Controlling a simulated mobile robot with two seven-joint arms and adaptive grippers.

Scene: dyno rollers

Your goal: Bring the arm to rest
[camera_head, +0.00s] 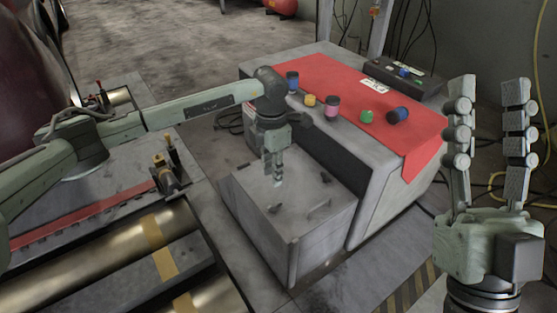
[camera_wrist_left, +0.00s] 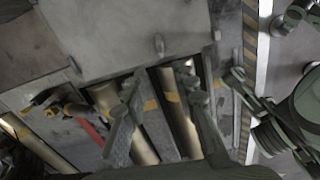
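My left arm reaches in from the left in the head view, across the metal rollers. My left gripper (camera_head: 277,182) points down above the lower grey box (camera_head: 316,217). In the head view its fingers are seen nearly edge-on. In the left wrist view, my left gripper (camera_wrist_left: 162,88) shows two fingers spread apart with nothing between them. My right gripper (camera_head: 490,85) stands at the right of the head view with its fingers pointing up. They are wide apart and hold nothing.
Metal rollers (camera_head: 170,240) with yellow tape lie at the lower left. A yellow cable hangs at the right.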

